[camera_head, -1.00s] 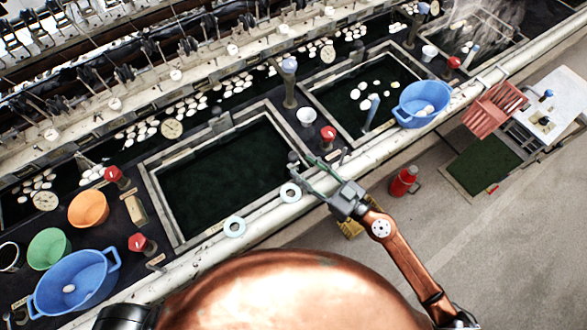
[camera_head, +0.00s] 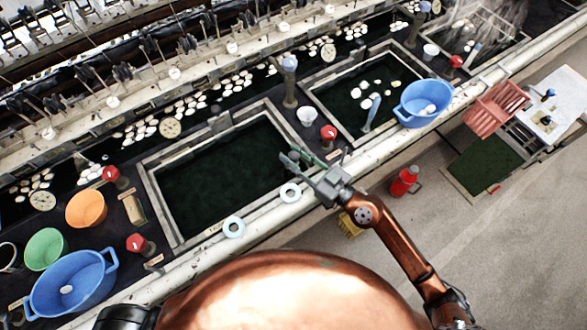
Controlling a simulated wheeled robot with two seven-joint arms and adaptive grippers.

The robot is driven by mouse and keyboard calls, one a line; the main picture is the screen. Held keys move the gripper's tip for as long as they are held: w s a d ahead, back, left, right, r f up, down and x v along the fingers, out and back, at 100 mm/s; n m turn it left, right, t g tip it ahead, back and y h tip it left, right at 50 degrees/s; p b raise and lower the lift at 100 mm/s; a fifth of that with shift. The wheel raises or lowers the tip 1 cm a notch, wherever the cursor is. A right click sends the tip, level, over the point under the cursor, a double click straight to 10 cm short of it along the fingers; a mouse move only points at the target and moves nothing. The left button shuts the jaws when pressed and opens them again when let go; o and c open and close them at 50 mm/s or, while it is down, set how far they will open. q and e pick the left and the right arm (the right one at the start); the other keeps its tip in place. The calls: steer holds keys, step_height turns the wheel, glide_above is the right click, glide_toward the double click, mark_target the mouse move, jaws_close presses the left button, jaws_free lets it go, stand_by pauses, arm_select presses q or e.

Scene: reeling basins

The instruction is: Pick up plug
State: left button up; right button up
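My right gripper (camera_head: 291,156) reaches in from the lower right over the front right corner of the large dark basin (camera_head: 222,180). Its two fingers point up and left, with their tips close together at the basin's inner edge. A small dark thing that may be the plug showed at this spot earlier. It is now hidden by the fingertips or merged with them, so I cannot tell whether they touch or hold it. My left gripper is not in view.
Two pale rings (camera_head: 290,192) (camera_head: 234,227) lie on the front rim. A red-topped knob (camera_head: 328,132) and a white cup (camera_head: 306,117) stand right of the basin. A blue tub (camera_head: 423,103) is farther right, and a blue basin (camera_head: 72,284) is at lower left.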

jaws_close()
stand_by(0.5)
